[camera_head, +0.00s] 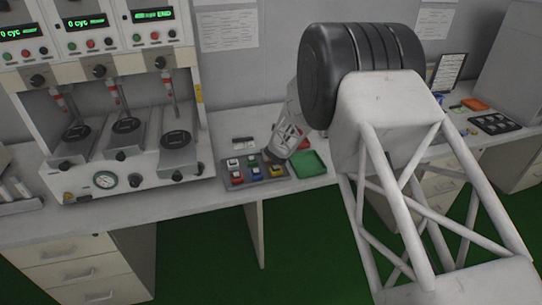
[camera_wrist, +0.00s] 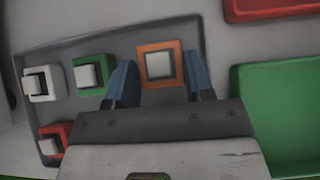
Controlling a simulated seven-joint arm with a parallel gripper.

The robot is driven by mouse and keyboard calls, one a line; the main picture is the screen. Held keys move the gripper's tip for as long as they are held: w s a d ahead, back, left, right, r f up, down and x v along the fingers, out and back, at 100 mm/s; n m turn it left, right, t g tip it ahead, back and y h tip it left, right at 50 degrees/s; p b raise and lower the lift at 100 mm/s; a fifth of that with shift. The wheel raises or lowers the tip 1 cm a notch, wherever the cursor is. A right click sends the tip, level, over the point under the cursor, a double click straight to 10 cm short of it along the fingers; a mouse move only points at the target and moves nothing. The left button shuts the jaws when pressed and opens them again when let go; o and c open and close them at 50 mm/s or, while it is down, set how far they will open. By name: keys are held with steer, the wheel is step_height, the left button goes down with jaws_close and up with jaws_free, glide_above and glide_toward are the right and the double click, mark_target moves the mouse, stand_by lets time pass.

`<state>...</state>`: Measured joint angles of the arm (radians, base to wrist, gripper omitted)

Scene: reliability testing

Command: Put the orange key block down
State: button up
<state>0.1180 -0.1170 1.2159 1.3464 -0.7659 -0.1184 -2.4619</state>
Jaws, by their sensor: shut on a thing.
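The orange key block (camera_wrist: 148,52), a square orange frame with a pale square centre, is between the two blue fingertips of my gripper (camera_wrist: 160,85) in the wrist view. My gripper is shut on it. The block shows over the right part of the grey tray (camera_wrist: 125,38); I cannot tell whether it touches the tray floor. In the head view my gripper (camera_head: 270,156) is low at the tray's back right corner and the orange block cannot be made out there.
The tray also holds a white block (camera_wrist: 42,84), a green block (camera_wrist: 91,73), a red block (camera_wrist: 52,141), a blue block (camera_head: 255,172) and a yellow block (camera_head: 277,171). A green tray (camera_head: 309,164) lies to the right, a red one (camera_wrist: 270,8) behind. A test machine (camera_head: 125,175) stands left.

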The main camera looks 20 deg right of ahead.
steer(key=shift+f, duration=0.15)
steer(key=o, duration=1)
steer(key=shift+s+r, duration=0.2)
steer(key=shift+r, duration=0.2)
steer(key=v, duration=1.1)
steer(key=shift+s+r, duration=0.1)
steer(key=shift+s, duration=0.1)
